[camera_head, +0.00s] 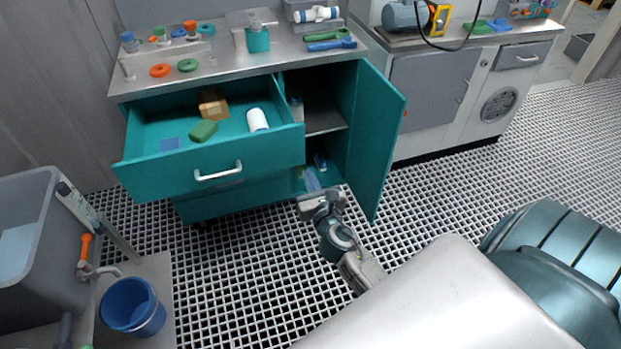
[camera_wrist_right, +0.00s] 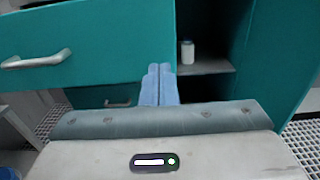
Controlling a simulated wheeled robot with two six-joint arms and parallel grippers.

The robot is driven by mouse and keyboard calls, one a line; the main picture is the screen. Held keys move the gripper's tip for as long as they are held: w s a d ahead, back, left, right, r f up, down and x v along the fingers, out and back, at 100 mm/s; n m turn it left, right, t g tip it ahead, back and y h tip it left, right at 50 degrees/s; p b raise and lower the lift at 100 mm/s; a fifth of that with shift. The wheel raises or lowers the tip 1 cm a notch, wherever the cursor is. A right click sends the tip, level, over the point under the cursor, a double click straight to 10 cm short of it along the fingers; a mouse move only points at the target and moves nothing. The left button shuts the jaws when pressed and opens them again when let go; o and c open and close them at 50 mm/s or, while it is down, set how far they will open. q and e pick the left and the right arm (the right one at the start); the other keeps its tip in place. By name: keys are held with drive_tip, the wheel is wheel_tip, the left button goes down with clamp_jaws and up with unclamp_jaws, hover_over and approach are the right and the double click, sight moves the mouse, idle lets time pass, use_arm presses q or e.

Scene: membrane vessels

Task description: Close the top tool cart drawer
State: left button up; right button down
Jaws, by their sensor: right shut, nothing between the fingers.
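The top drawer (camera_head: 254,159) of the teal tool cart (camera_head: 240,65) is pulled out, with its front and white handle (camera_head: 218,171) facing me. Inside it lie a green sponge (camera_head: 203,131), a white bottle (camera_head: 257,120), a tan box (camera_head: 213,105) and a small blue pad (camera_head: 169,144). My right gripper (camera_head: 312,180) is shut and empty, below and right of the drawer front's right end, apart from the handle. In the right wrist view its pale blue fingers (camera_wrist_right: 159,85) are together, with the drawer front (camera_wrist_right: 105,45) and handle (camera_wrist_right: 37,60) to their left. My left gripper is out of view.
The cart's door (camera_head: 378,135) stands open at the right, beside a shelf compartment holding a small bottle (camera_head: 297,108). A lower drawer (camera_head: 235,195) sits beneath the top one. A grey bin (camera_head: 30,255) and blue bucket (camera_head: 133,306) stand left; grated floor (camera_head: 235,270) is clear.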

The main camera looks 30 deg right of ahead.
sight(297, 148)
drive_tip(key=x, duration=0.7)
drive_tip(key=shift+w+d+f, duration=0.1)
drive_tip(key=shift+w+d, duration=0.05)
drive_tip(key=shift+w, duration=0.25)
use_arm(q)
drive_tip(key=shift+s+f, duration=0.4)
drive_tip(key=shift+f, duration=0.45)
use_arm(e)
drive_tip(key=shift+w+d, duration=0.15)
drive_tip(key=shift+w, duration=0.4)
